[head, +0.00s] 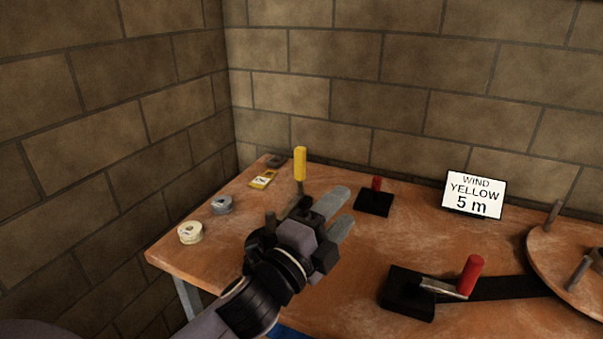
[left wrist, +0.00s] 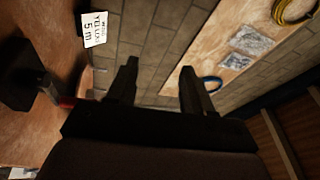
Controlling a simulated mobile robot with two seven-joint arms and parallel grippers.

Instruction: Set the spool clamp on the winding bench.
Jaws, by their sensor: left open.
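The bench (head: 240,260) has an orange-brown worn top. A black block (head: 408,290) on it carries a metal lever with a red handle (head: 470,272); these also show at the left of the left wrist view, the block (left wrist: 15,85) and the handle (left wrist: 66,100). A smaller black plate with a red knob (head: 375,198) lies farther back. I cannot tell for sure which part is the spool clamp. My left gripper (head: 342,208) is open and empty above the bench, left of the lever and apart from it. My right gripper is not in view.
A yellow-handled upright part (head: 300,165) stands behind my left gripper. Two small rolls (head: 190,232) and a yellow packet (head: 263,179) lie at left. A sign (head: 473,195) reads "WIND YELLOW 5 m". A round wooden disc with pegs (head: 560,262) is at right. Brick walls close the back.

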